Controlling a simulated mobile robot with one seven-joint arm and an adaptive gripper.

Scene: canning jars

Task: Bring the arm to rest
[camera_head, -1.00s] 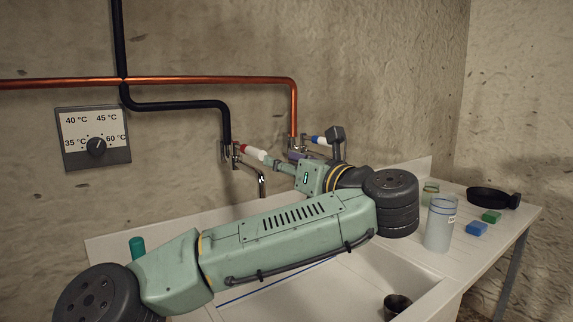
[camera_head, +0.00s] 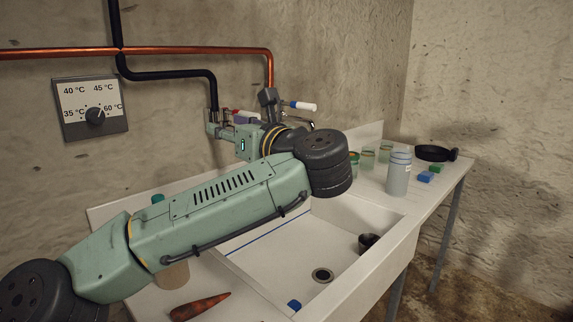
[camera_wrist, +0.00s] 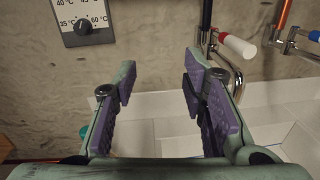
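My gripper (camera_wrist: 158,82) is open in the wrist view, its two purple-padded fingers wide apart with nothing between them. In the head view my green arm (camera_head: 220,205) stretches over the sink's left and back part, and my gripper (camera_head: 216,124) is in front of the wall by the taps, partly hidden by the wrist. A red-and-white tap handle (camera_wrist: 236,46) with a chrome spout is just right of the fingers in the wrist view. I see no contact with it.
The blue-and-white tap handle (camera_head: 302,106) is right of the wrist. The sink (camera_head: 290,255) holds a dark cup (camera_head: 367,242) and a blue item (camera_head: 294,304). A tall jar (camera_head: 398,175), smaller jars, blue and green blocks and a black pan (camera_head: 432,153) stand on the right counter.

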